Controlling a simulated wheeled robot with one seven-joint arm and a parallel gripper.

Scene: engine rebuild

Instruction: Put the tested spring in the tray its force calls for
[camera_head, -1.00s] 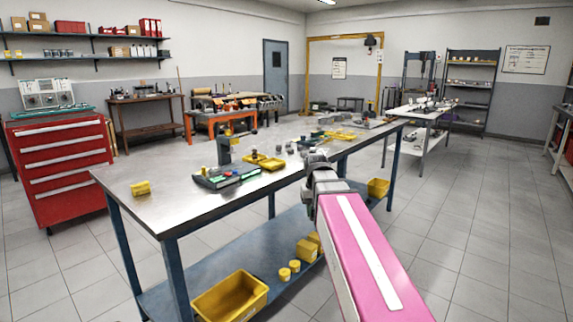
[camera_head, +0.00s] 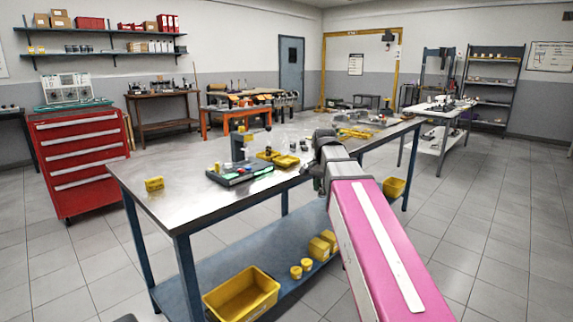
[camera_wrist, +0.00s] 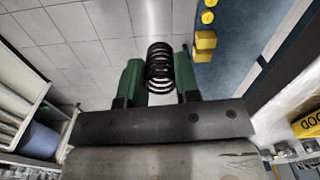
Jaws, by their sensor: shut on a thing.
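In the wrist view a black coil spring (camera_wrist: 159,68) is pinched between the two green fingers of my gripper (camera_wrist: 160,80). Tiled floor lies behind it. A yellow tray (camera_wrist: 308,124) with lettering ending in "OOD" is cut off at the right edge of that view, apart from the spring. In the head view, small yellow trays (camera_head: 286,161) stand on the bench beside the spring tester (camera_head: 239,158). My wrist is just right of them in the picture; my fingers and the spring cannot be made out there.
The steel-topped bench (camera_head: 185,207) has a yellow block-like box (camera_head: 154,184) at its near left. A large yellow bin (camera_head: 242,295) and small yellow containers (camera_head: 303,268) sit on the lower shelf. A red drawer cabinet (camera_head: 78,165) stands left. Floor at right is clear.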

